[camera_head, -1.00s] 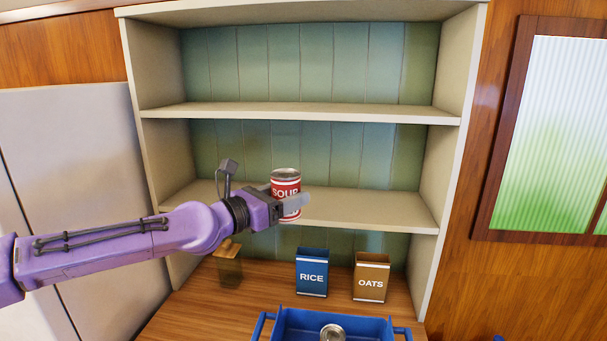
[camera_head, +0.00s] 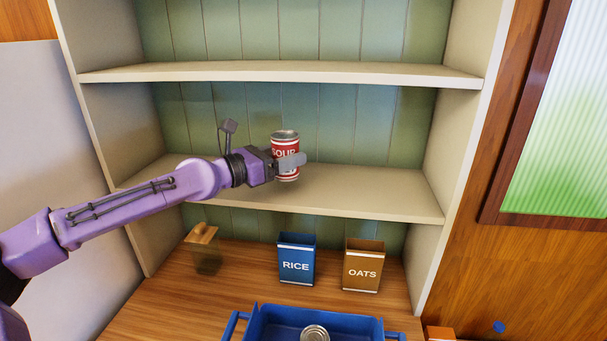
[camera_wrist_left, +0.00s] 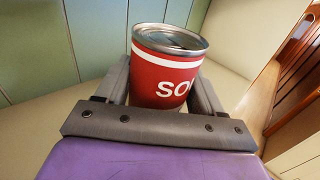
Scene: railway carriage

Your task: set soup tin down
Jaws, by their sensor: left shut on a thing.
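A red soup tin (camera_head: 284,145) with a white-lettered label and a metal lid is upright in my left gripper (camera_head: 290,162). The gripper is shut around it, with a finger across the tin's front. In the left wrist view the tin (camera_wrist_left: 165,75) sits between both fingers. The tin is at the middle shelf (camera_head: 360,195), over or on its board; I cannot tell whether its base touches. My right gripper is not in view.
The middle shelf is otherwise bare, with free room to the right. The upper shelf (camera_head: 280,73) is above the tin. A blue rice box (camera_head: 297,258), a brown oats box (camera_head: 363,265) and a jar (camera_head: 205,250) stand on the counter below. A blue crate (camera_head: 350,328) holds another tin (camera_head: 315,333).

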